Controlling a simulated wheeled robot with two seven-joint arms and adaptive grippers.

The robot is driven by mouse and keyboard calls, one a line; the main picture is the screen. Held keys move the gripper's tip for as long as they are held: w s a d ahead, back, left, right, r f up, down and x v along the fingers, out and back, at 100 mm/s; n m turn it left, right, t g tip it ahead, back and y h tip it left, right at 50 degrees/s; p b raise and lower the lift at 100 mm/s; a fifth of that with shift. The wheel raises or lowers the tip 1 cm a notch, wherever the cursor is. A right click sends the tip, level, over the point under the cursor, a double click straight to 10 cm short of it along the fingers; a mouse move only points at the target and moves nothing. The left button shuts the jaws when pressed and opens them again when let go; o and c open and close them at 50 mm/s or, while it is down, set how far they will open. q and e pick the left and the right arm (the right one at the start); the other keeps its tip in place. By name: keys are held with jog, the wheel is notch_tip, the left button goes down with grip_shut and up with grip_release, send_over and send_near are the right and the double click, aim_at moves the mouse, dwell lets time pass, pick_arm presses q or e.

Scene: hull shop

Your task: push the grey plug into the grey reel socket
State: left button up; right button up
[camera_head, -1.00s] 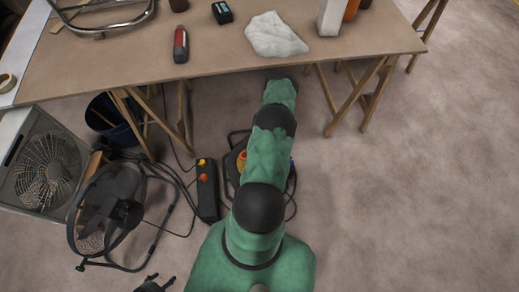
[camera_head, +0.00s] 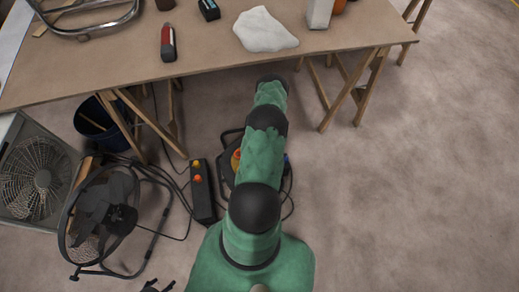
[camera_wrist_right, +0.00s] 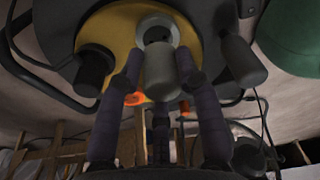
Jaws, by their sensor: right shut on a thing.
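The far end of the plug overlaps the lower edge of the grey reel socket (camera_wrist_right: 156,28), a round ring on the yellow reel face (camera_wrist_right: 108,30). Part of the dark opening shows above the plug; I cannot tell whether they touch. In the head view my green right arm hides most of the reel (camera_head: 228,158), the plug and my right gripper. The tips of my left gripper (camera_head: 158,287) show apart at the bottom edge.
In the head view a power strip (camera_head: 202,190), a floor fan (camera_head: 100,215) and cables lie left of the reel. The workbench (camera_head: 220,62) stands beyond; floor right is clear.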

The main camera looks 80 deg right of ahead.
jog(key=shift+f+b, duration=0.5)
jog(key=shift+f, duration=0.55)
jog(key=shift+f, duration=0.5)
dwell(1.7)
jog(key=o, duration=1.1)
jog(key=shift+o, duration=0.2)
jog(key=r, duration=0.8)
jog(key=s+r, duration=0.1)
jog(key=r, duration=0.3)
jog(key=shift+d, duration=0.4)
jog(key=shift+f, duration=0.1)
